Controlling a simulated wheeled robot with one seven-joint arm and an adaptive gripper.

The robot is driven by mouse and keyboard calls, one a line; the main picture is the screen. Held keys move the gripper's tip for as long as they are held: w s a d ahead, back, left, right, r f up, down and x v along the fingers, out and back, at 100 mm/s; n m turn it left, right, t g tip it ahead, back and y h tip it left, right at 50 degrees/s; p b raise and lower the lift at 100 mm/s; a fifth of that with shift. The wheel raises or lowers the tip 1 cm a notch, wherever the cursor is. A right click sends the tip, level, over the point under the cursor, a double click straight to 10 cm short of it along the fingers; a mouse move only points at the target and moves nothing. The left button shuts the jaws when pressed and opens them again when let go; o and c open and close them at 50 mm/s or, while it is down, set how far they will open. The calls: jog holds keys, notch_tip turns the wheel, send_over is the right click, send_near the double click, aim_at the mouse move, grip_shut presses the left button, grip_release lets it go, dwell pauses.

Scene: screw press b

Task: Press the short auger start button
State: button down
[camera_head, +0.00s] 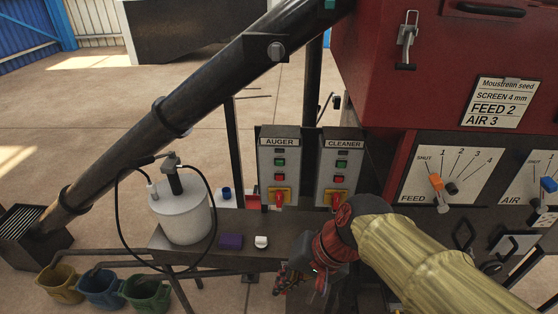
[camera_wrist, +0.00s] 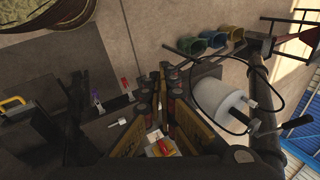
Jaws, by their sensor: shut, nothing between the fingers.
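The AUGER control box (camera_head: 279,145) stands upright at the back of the bench. It has a small dark part at the top, a green button (camera_head: 280,161), a red button (camera_head: 279,177) below it, and a red rotary handle on a yellow plate (camera_head: 280,196) at the bottom. No start label is legible. My gripper (camera_head: 285,279) is low in front of the bench, below and apart from the AUGER box, partly blurred into the dark background. In the wrist view my gripper (camera_wrist: 163,72) has its fingers together, with nothing seen between them.
A similar CLEANER box (camera_head: 340,143) stands just right of the AUGER box. A white canister (camera_head: 183,217), a purple block (camera_head: 231,241) and a small white item (camera_head: 261,242) are on the bench. A slanted dark tube (camera_head: 215,90) passes left. Several buckets (camera_head: 100,286) stand lower left.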

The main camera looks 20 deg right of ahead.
aim_at(279, 164)
jog(key=w+a+r+m+y+p, duration=0.25)
jog(key=w+a+m+y, duration=0.25)
jog(key=w+a+m, duration=0.25)
jog(key=w+d+m+t+y+p, duration=0.1)
jog(key=w+m+t+y+p, duration=0.25)
jog(key=w+m, duration=0.85)
jog(key=w+d+f+m+t+h+p, duration=0.3)
jog(key=w+d+f+m+t+h, duration=0.2)
jog(key=w+d+f+m+t, duration=0.3)
jog(key=w+d+m, duration=0.4)
jog(key=d+m, duration=0.1)
jog(key=shift+w+d, duration=0.4)
jog(key=shift+h, duration=0.25)
jog(key=w+d, duration=0.2)
jog(key=w, duration=0.6)
jog(key=shift+w+d+b, duration=0.2)
jog(key=shift+d+b, duration=0.15)
jog(key=shift+w+r, duration=0.1)
jog(key=shift+w, duration=0.05)
jog(key=shift+w+d, duration=0.1)
jog(key=shift+w, duration=0.15)
